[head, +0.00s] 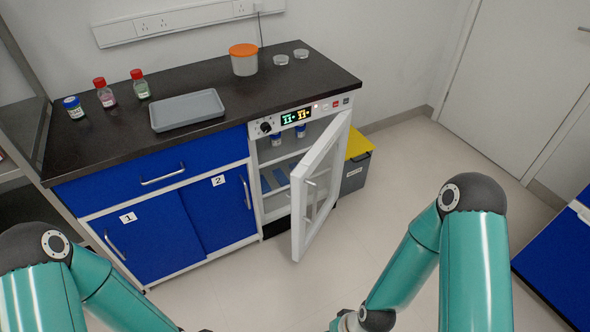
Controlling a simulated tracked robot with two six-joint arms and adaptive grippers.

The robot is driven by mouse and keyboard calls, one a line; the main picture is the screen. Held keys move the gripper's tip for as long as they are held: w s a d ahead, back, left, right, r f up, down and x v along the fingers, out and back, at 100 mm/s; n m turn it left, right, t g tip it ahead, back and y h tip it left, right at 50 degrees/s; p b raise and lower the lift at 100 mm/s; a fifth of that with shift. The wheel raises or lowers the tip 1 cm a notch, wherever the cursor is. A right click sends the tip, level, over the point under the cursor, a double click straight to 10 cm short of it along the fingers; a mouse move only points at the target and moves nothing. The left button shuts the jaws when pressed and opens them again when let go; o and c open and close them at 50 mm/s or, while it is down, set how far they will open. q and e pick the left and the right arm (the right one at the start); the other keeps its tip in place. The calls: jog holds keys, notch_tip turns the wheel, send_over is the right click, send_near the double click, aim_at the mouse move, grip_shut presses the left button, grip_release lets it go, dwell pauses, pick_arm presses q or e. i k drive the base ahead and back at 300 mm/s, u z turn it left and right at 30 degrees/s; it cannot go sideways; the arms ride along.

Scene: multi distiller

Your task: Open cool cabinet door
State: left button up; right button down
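The cool cabinet (256,158) is built in at the right end of the blue counter, with a lit display panel on its top front. Its white-framed door (297,215) stands open, swung out toward me from its right side. A handle shows on the door's inner-left face. Inside, shelves hold small blue-labelled bottles (300,130). My teal arms come in at the lower left and lower right, well apart from the door. Both grippers are below the bottom edge of the picture; only a wrist part of my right arm shows there.
The black counter top (120,150) bears a grey tray (187,110), small bottles (104,92), an orange-lidded tub (243,60) and two clear dishes. A yellow-lidded grey bin (355,165) stands behind the open door. The floor in front is clear. Another blue cabinet (560,260) is at the right.

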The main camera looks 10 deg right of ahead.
aim_at(315, 181)
jog(key=u, duration=0.1)
jog(key=i, duration=1)
jog(key=z, duration=0.1)
